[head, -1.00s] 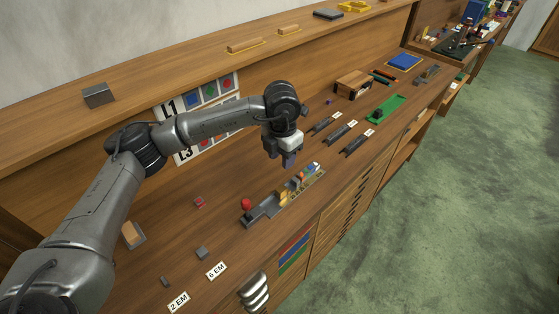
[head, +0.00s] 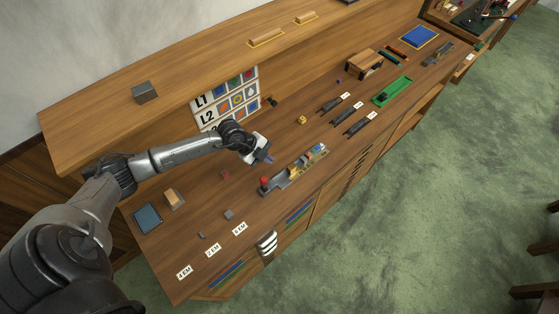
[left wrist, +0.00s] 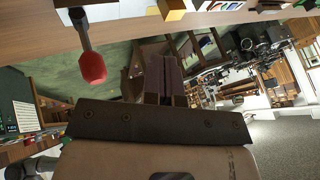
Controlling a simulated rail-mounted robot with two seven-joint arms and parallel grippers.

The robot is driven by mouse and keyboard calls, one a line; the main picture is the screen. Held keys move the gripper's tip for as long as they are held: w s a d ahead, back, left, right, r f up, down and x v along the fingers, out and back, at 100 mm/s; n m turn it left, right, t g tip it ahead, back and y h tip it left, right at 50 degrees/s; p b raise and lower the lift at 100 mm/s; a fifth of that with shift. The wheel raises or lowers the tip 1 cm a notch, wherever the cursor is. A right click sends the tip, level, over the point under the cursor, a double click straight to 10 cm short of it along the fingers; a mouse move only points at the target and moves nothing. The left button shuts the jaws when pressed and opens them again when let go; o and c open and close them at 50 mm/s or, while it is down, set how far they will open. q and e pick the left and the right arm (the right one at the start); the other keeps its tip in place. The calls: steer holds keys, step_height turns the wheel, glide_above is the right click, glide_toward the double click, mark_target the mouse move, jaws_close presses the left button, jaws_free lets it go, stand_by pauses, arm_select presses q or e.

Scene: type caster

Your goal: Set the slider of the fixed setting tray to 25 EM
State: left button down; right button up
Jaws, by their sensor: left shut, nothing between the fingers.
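The setting tray (head: 277,185) is a narrow grey tray on the bench, with several coloured pieces towards its right end. A red ball knob (head: 264,181) stands at its left end. In the left wrist view the red knob (left wrist: 91,67) sits on a dark stem, left of the fingers and apart from them. My left gripper (head: 268,160) is shut and empty, close to the tray on the wall side. Its shut fingers show in the left wrist view (left wrist: 167,78). The slider's setting cannot be read. My right gripper is out of view.
Labelled cards, including a 6 EM card (head: 240,229), lie near the front edge with a small grey block (head: 229,214). A small red block (head: 225,174) is left of the tray. Dark labelled holders (head: 345,115) and a green tray (head: 392,90) stand farther along.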

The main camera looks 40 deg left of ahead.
arm_select(q)
glide_toward(290, 174)
steer(key=shift+n, duration=0.4)
steer(key=x, duration=0.5)
steer(key=shift+d, duration=0.15)
steer(key=shift+r, duration=0.1)
